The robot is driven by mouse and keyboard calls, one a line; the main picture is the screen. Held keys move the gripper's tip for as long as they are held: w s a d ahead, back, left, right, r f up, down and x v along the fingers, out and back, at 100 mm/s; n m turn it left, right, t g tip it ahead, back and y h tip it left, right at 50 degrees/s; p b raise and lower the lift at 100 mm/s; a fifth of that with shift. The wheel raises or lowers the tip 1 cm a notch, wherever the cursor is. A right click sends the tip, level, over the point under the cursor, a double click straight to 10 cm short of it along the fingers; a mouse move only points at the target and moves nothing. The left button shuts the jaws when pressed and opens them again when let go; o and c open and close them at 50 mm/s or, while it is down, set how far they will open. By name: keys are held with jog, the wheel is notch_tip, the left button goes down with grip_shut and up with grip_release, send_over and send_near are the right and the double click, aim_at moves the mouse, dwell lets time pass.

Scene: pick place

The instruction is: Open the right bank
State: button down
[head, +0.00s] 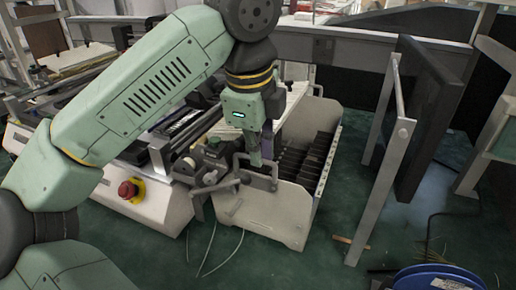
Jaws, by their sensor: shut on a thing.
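The right bank (268,212) appears to be the white, open-topped unit with rows of dark slots at the middle of the head view, standing low on the green floor. A grey tubular handle (241,158) shows at its near end. My gripper (257,162) points down at this near end, with its fingers around the handle area. It appears shut on the handle, though the fingers are small and the exact contact is hard to see. My arm covers part of the machine to the left.
A white machine base with a red stop button (129,189) stands left of the bank. A dark upright panel (430,115) with a pale frame stands to the right. A blue spool (437,279) lies front right. Thin cables lie on the floor.

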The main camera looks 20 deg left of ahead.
jog(key=d+b, duration=0.2)
jog(key=d, duration=0.4)
jog(key=shift+d, duration=0.35)
jog(key=shift+s, duration=0.1)
jog(key=c, duration=1.7)
grip_release()
jog(key=shift+a, duration=0.1)
